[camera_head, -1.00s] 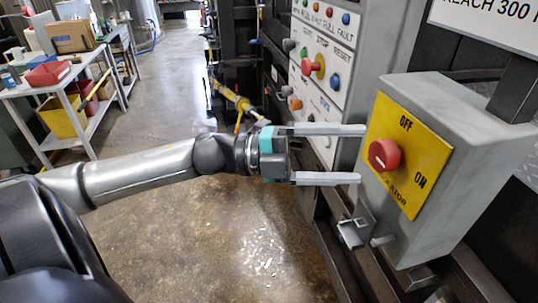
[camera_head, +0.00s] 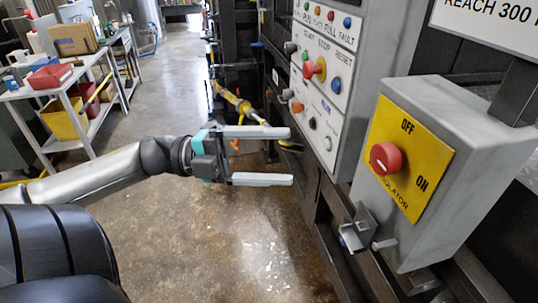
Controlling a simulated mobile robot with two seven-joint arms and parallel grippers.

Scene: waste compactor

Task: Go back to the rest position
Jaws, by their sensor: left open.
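The red isolator knob (camera_head: 385,158) sits on a yellow plate (camera_head: 432,160) marked OFF and ON. A short pale mark shows on the knob's face. My right gripper is not in view.
The control panel (camera_head: 346,75) with coloured buttons stands beyond the gripper, left of the isolator box. A white shelf trolley (camera_head: 95,137) with bins stands at the left. A metal latch (camera_head: 352,236) juts out below the isolator box. The floor (camera_head: 225,235) between is clear.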

